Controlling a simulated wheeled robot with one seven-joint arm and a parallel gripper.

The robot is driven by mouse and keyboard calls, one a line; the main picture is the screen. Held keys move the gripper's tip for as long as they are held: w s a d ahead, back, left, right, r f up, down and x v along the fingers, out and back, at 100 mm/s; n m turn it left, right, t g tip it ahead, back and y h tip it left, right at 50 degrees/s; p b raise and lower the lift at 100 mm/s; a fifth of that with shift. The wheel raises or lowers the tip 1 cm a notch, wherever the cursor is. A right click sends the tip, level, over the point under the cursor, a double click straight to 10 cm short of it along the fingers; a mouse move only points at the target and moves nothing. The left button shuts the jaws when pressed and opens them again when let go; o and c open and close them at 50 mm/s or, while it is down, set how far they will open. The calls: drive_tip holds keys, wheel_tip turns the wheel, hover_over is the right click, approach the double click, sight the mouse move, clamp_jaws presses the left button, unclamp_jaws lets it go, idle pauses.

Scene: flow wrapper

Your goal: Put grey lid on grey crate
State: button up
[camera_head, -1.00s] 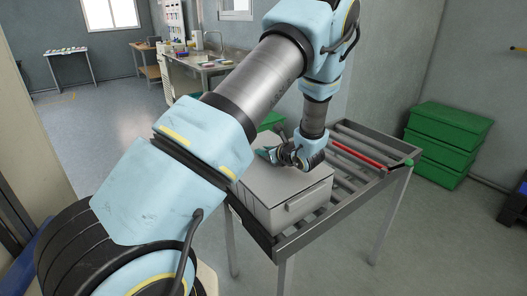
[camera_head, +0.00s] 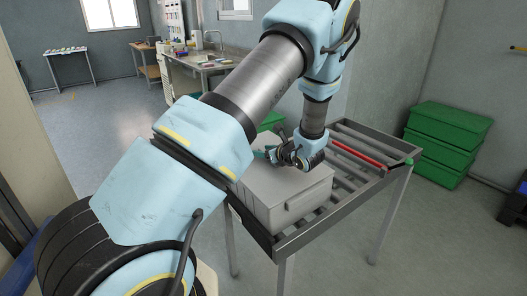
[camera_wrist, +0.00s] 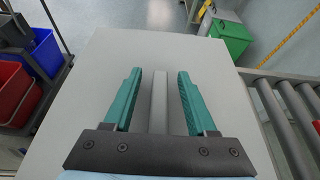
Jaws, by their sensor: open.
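The grey crate (camera_head: 290,209) stands on the near end of a roller table. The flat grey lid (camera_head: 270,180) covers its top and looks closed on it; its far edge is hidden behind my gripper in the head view. The lid (camera_wrist: 110,60) fills the middle of the wrist view, with a raised bar handle (camera_wrist: 158,105) along its middle. My gripper (camera_wrist: 160,75) is open, its two green fingers on either side of the handle and not touching it. In the head view my gripper (camera_head: 270,152) is just above the lid.
The roller table (camera_head: 345,190) has free rollers right of the crate, with a red bar (camera_head: 357,154) on its far side. Green crates (camera_head: 446,142) are stacked at the right wall. Red (camera_wrist: 12,95) and blue (camera_wrist: 40,50) bins show at left in the wrist view.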

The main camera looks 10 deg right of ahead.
drive_tip(key=b+v, duration=0.3)
drive_tip(key=v, duration=0.7)
drive_tip(key=shift+s+d+r, duration=0.1)
drive_tip(key=shift+s+d, duration=0.05)
drive_tip(key=shift+s, duration=0.2)
drive_tip(key=a+n+g, duration=0.1)
drive_tip(key=a+n, duration=0.1)
drive_tip(key=a, duration=0.1)
drive_tip(key=s+a+n+g+y, duration=0.1)
drive_tip(key=a+n+g, duration=0.1)
drive_tip(key=a, duration=0.2)
drive_tip(key=s+a+n+g+y, duration=0.1)
drive_tip(key=a+n, duration=0.1)
drive_tip(key=a, duration=0.2)
drive_tip(key=s+a+r+n+g+h, duration=0.1)
drive_tip(key=s+a+n+g+h, duration=0.2)
drive_tip(key=s+a+n, duration=0.3)
drive_tip(key=s+a+r+n+g+h, duration=0.2)
drive_tip(key=s+a+n, duration=0.5)
drive_tip(key=n, duration=1)
drive_tip(key=shift+s+r+g+h, duration=0.3)
drive_tip(key=shift+g+h, duration=0.5)
drive_tip(key=shift+h, duration=0.5)
